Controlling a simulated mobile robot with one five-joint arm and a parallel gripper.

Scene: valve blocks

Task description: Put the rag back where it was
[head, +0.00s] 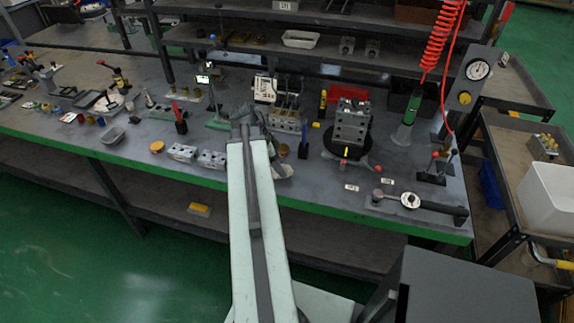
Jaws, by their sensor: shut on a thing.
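My pale arm (252,220) reaches up from the bottom over the front edge of the workbench (330,190). Its dark far end (244,118) is in front of the valve blocks. My gripper's fingers are mostly hidden behind the arm. A pale grey, crumpled-looking piece, seemingly the rag (284,171), shows just right of the arm near the bench's front edge. The rest of it is hidden. My gripper is shut on it, but I cannot tell whether it touches the bench.
A valve block (352,122) stands on a round black turntable right of my arm. Small metal blocks (182,153) lie left of it. A torque-wrench-like tool (415,202) lies at front right. A white bin (548,195) stands on the right cart. Bare bench shows around (305,185).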

